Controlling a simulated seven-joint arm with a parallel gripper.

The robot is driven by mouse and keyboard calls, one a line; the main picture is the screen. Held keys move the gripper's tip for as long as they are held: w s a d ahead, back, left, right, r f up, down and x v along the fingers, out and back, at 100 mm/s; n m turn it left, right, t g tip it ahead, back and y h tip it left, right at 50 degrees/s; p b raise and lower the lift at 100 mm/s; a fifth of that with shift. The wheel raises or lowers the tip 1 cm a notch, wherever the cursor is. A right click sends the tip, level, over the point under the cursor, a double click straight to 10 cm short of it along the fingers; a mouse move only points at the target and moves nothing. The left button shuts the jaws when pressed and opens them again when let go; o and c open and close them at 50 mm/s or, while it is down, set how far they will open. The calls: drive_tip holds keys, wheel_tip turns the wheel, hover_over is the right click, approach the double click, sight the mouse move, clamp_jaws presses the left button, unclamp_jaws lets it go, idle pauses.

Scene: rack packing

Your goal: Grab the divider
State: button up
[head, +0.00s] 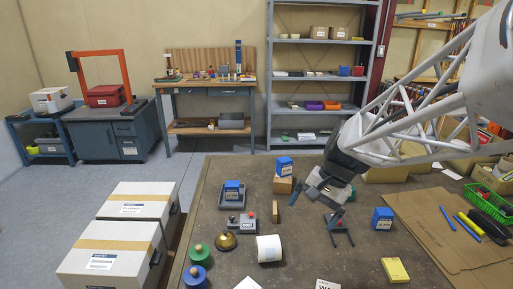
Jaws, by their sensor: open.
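My gripper (323,200) hangs over the middle of the workbench (225,268), with its jaws apart and nothing clearly between them. No label names the divider. A thin upright brown piece (278,215), standing to the left of my gripper, may be it, but I cannot be sure. It is apart from my gripper. A small dark stand (339,232) sits just below and right of the jaws, and the gripper partly covers it. I cannot tell whether they touch.
A blue box sits on a wooden block (282,186) behind. A grey tray (234,203) holds another blue box. A white roll (269,248), a brass bell-shaped piece (225,242), a blue box (382,218) and a yellow box (395,270) surround the work area. Cardboard (440,235) covers the right.

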drive_tip(key=w+f+m+y, duration=0.3)
drive_tip(key=w+f, duration=0.2)
drive_tip(key=w, duration=0.6)
drive_tip(key=m+t+y, duration=0.1)
drive_tip(key=m+y, duration=0.5)
drive_tip(key=m, duration=0.4)
approach(275, 209)
drive_tip(key=shift+w+a+f, duration=0.35)
drive_tip(key=shift+a+f, duration=0.1)
drive_tip(key=shift+f, duration=0.1)
drive_tip(key=shift+w+a+f, duration=0.3)
drive_tip(key=shift+a+f, duration=0.15)
drive_tip(key=shift+f, duration=0.15)
drive_tip(key=shift+a, duration=0.1)
drive_tip(key=shift+x, duration=1.2)
drive_tip(key=shift+a, duration=0.1)
drive_tip(key=shift+x, duration=2.55)
